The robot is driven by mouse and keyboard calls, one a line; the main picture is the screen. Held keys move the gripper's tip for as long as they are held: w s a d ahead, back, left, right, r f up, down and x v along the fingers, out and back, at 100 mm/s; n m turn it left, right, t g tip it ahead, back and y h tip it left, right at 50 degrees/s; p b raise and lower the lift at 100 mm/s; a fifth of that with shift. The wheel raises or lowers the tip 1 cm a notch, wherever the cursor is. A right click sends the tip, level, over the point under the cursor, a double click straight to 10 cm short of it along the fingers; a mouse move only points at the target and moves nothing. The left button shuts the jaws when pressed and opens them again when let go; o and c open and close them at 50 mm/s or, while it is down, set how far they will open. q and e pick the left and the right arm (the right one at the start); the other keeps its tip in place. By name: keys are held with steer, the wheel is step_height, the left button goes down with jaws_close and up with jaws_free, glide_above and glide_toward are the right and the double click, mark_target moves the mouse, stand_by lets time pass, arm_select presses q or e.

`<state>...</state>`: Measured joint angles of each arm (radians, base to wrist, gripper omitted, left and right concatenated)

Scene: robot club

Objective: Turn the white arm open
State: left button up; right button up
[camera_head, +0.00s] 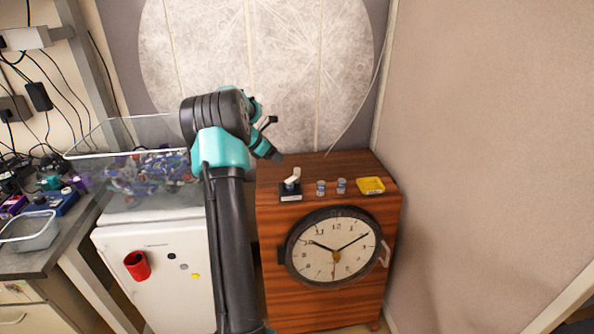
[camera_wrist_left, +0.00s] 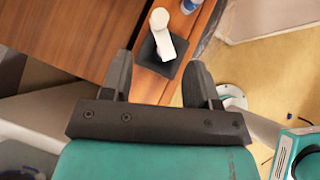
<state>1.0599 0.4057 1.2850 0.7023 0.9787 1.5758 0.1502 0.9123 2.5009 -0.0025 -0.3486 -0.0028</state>
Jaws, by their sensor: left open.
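The white arm (camera_head: 293,176) is a small bent lever on a black square base (camera_head: 290,192), on the top of the wooden cabinet near its front left edge. My left gripper (camera_head: 272,140) is open and empty, above and behind the lever in the head view. In the left wrist view the white arm (camera_wrist_left: 160,28) lies just beyond the gap between the open fingers (camera_wrist_left: 158,76), apart from them. My right gripper is in neither view.
Two small jars (camera_head: 331,187) and a yellow box (camera_head: 371,185) stand right of the lever. A round clock (camera_head: 333,246) is on the cabinet's front (camera_head: 275,308). A clear bin of parts (camera_head: 120,150) sits on a white fridge (camera_head: 165,305) at left. The cabinet top's back is clear.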

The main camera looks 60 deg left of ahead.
mark_target(296, 169)
arm_select(q)
steer(key=x, duration=1.3)
steer(key=shift+s, duration=0.1)
steer(key=c, duration=0.9)
steer(key=shift+o, duration=0.2)
steer(key=shift+m+h, duration=0.3)
steer(key=shift+m, duration=0.1)
steer(key=m+g+h, duration=0.1)
steer(key=m+h, duration=0.1)
steer(key=m+g+h, duration=0.1)
steer(key=m, duration=0.2)
steer(key=shift+f+h, duration=0.15)
steer(key=shift+h, duration=0.25)
steer(key=m+g+h, duration=0.1)
steer(key=m, duration=0.2)
steer(key=m+g+h, duration=0.1)
steer(key=m+g, duration=0.1)
steer(key=m, duration=0.1)
steer(key=shift+h, duration=0.3)
steer(key=shift+g, duration=0.4)
steer(key=shift+s+m, duration=0.1)
steer(key=shift+m, duration=0.2)
